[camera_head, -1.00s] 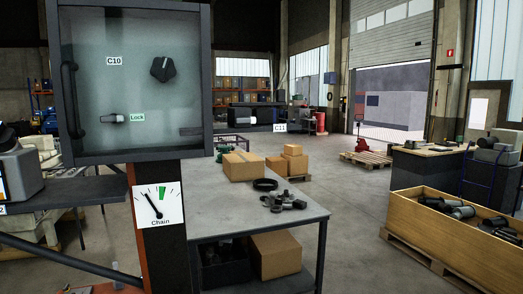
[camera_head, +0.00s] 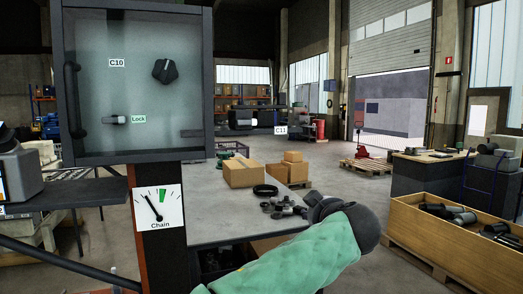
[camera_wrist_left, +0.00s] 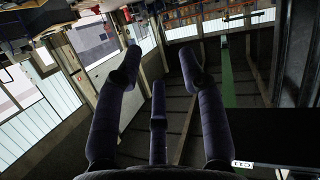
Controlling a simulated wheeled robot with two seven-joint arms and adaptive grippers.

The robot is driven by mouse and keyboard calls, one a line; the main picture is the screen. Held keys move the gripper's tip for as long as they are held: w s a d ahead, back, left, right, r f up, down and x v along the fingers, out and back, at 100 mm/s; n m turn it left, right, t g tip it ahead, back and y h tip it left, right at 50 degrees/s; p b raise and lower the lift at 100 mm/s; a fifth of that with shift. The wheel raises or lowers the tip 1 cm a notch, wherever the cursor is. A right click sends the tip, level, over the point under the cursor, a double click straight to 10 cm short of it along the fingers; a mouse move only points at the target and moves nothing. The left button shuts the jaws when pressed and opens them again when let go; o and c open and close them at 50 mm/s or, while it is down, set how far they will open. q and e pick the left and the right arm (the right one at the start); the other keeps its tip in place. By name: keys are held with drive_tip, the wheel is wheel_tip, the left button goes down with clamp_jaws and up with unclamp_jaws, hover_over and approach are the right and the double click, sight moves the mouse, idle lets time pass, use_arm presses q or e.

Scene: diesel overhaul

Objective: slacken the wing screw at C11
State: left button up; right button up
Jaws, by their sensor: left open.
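The C11 label (camera_head: 280,130) sits at the right end of a dark bar-like fixture (camera_head: 266,117) beyond the glazed cabinet. A dark cylindrical part with a pale end (camera_head: 242,120) shows at the fixture's left; I cannot tell whether it is the wing screw. In the left wrist view my left gripper (camera_wrist_left: 158,78) has its dark fingers spread, with nothing between them. A black box (camera_wrist_left: 285,135) with a small white label (camera_wrist_left: 241,164) lies at the lower right there, apart from the fingers; the label is unreadable.
A glazed cabinet (camera_head: 95,10) marked C10, with a knob (camera_head: 164,71) and Lock label, stands close at left. Below it is a Chain gauge (camera_head: 158,207). A grey table (camera_head: 215,218) holds cartons and metal parts. A wooden crate (camera_head: 430,231) stands at right.

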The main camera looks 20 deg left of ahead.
use_arm(q)
drive_tip(key=s+a+r+n+y, duration=0.2)
drive_tip(key=s+a+r+n, duration=0.1)
drive_tip(key=s+r, duration=0.3)
drive_tip(key=s+a+r+n+t+y, duration=0.15)
drive_tip(key=s+a+r+n, duration=0.25)
drive_tip(key=r, duration=0.5)
drive_tip(key=s+a+r+n+y, duration=0.2)
drive_tip(key=s+a+r+n, duration=0.1)
drive_tip(key=s+r, duration=0.3)
drive_tip(key=w+m+p, duration=0.1)
drive_tip(key=m+p, duration=0.8)
drive_tip(key=p, duration=0.1)
drive_tip(key=w+a+m+p, duration=0.1)
drive_tip(key=w+m+p, duration=0.1)
drive_tip(key=m+p, duration=0.7)
drive_tip(key=w+a+m+p, duration=0.1)
drive_tip(key=w+m+p, duration=0.1)
drive_tip(key=m+p, duration=0.7)
drive_tip(key=shift+a+r+p, duration=0.2)
drive_tip(key=shift+p, duration=0.65)
drive_tip(key=shift+w+a+r, duration=0.1)
drive_tip(key=shift+w, duration=0.15)
drive_tip(key=shift+s, duration=0.15)
